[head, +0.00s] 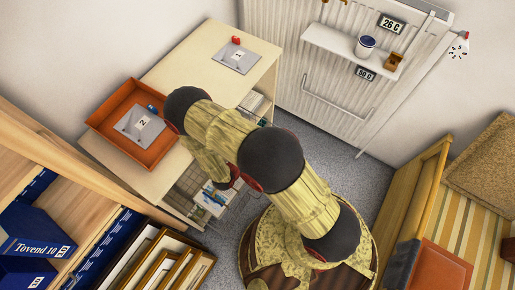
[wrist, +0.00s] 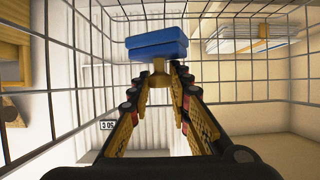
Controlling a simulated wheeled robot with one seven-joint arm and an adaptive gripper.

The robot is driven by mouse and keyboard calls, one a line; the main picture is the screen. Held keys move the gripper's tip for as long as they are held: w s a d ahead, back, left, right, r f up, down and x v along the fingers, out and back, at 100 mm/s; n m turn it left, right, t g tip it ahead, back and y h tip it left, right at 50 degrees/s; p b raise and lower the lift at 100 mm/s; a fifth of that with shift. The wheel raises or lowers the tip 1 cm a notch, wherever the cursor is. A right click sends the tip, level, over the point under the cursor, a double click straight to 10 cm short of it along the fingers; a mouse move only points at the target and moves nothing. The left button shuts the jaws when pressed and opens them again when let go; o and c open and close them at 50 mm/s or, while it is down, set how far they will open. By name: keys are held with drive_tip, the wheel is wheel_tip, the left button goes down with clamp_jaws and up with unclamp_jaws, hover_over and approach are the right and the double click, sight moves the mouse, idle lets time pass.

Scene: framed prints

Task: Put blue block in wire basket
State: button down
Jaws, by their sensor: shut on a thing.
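The blue block (wrist: 157,47) is at the fingertips of my gripper (wrist: 158,78) in the wrist view. The gripper is shut on it, and a small tan part shows between the fingertips under the blue. The dark wire grid of the wire basket (wrist: 38,92) shows at left, right and top, around the gripper and block. I cannot tell whether the block touches the basket. In the head view, the wire basket (head: 190,181) shows under the desk beside my arm. My gripper and the block cannot be made out there.
The pale desk (head: 196,63) holds an orange tray (head: 155,157) with a grey plate marked 2, and a grey plate (head: 236,58) marked 1. Grey floor (head: 330,160) is clear at right of my arm.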

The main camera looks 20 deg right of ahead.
drive_tip(key=shift+f+b, duration=0.6)
drive_tip(key=shift+f, duration=1.05)
drive_tip(key=shift+f, duration=0.1)
drive_tip(key=shift+f+b, duration=0.45)
drive_tip(key=shift+f, duration=0.05)
drive_tip(key=c, duration=1.7)
unclamp_jaws()
drive_tip(key=shift+o, duration=0.2)
drive_tip(key=shift+r, duration=0.25)
drive_tip(key=p+v, duration=0.5)
drive_tip(key=v, duration=0.7)
drive_tip(key=shift+r, duration=0.45)
